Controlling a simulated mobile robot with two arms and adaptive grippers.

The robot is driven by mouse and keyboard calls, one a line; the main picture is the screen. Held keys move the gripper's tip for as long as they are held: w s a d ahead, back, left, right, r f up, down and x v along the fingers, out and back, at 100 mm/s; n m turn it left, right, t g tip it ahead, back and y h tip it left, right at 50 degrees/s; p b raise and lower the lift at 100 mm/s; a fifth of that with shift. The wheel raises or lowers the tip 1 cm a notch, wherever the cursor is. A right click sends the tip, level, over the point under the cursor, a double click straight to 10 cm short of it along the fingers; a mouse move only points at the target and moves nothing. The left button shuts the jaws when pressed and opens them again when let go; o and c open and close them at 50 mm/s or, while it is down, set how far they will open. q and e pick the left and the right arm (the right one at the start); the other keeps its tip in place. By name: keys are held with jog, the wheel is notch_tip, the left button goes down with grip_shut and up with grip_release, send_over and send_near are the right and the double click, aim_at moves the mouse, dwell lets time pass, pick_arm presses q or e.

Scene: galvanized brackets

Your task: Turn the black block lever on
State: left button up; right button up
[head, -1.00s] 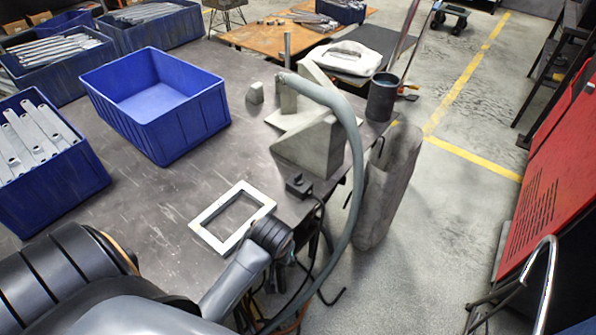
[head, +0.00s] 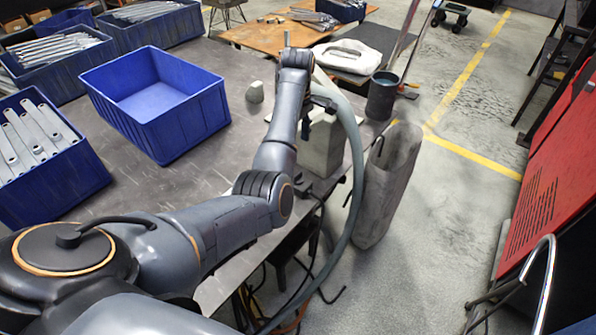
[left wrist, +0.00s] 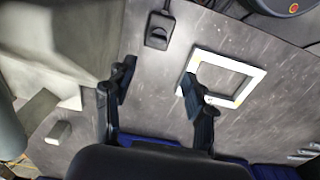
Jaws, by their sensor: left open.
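The black block lever (left wrist: 158,30) is a small dark block with a short stub, at the table edge in the upper middle of the left wrist view. In the head view the left gripper (head: 318,103) is partly hidden, close to the grey bracket-like blocks. My right gripper is not in view.
A white rectangular frame (left wrist: 230,61) lies on the table beside one finger. Large grey blocks (head: 322,148) and a thick grey hose (head: 357,165) stand close to my gripper. A blue bin (head: 190,122) sits left. A dark cup (head: 382,95) stands at the table corner.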

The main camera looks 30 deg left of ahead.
aim_at(298, 174)
pick_arm(q)
notch_tip(298, 174, down, 13)
jog(key=shift+w+f, duration=0.15)
dwell(0.4)
grip_shut()
